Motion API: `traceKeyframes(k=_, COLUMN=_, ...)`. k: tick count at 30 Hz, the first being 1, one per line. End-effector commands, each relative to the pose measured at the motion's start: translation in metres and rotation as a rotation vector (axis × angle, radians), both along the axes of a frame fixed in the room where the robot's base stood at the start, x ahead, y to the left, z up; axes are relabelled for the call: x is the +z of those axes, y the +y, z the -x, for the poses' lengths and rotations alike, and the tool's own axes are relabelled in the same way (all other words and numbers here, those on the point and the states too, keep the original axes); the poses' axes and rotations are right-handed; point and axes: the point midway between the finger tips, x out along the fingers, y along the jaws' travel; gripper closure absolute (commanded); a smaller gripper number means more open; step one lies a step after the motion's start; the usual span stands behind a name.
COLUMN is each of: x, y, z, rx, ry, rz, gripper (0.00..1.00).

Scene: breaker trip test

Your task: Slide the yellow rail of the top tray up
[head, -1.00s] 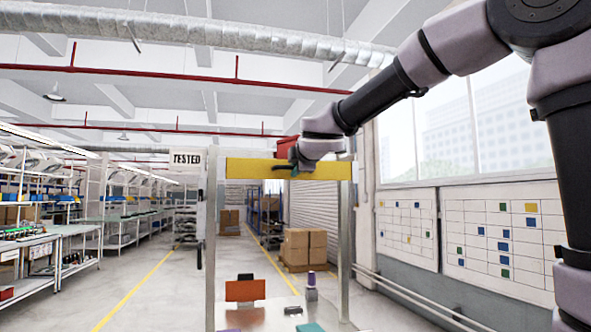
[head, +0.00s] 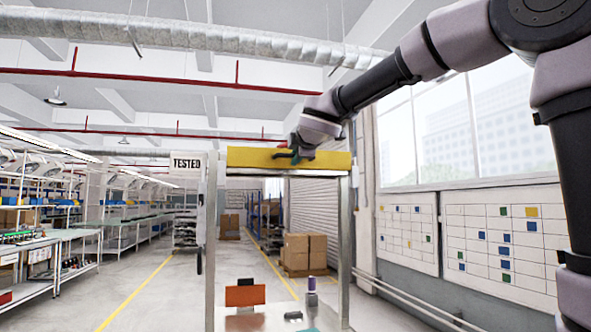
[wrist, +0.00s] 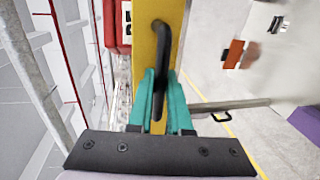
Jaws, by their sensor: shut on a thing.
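The yellow rail (head: 235,157) runs level across the top of a metal frame, between two upright posts. A black bar handle (head: 282,154) sits on its face. My gripper (head: 292,151) is at the handle, right of the rail's middle. In the wrist view the yellow rail (wrist: 144,50) and the black handle (wrist: 165,45) show close up. The teal fingers of my gripper (wrist: 160,78) are closed around the handle's lower part in that picture. The fingers hide part of the handle and rail.
A "TESTED" sign (head: 187,163) hangs left of the left post (head: 211,240). The right post (head: 344,250) stands below my forearm. An orange panel (head: 245,295) and small items sit low between the posts. Cardboard boxes (head: 304,250) stand behind. Open air shows above the rail.

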Motion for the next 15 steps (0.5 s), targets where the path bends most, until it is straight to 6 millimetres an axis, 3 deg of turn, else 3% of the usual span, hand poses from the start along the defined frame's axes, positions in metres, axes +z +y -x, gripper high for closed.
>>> traceKeyframes(k=12, x=0.0105, y=-0.0006, z=0.0001, rx=0.0, ry=-0.003, rz=0.0, gripper=1.0)
traceKeyframes(k=13, x=0.0108, y=-0.0006, z=0.0001, rx=0.0, ry=-0.003, rz=0.0, gripper=0.75)
traceKeyframes(k=15, x=0.0109, y=-0.0006, z=0.0001, rx=0.0, ry=-0.004, rz=-0.001, gripper=0.54)
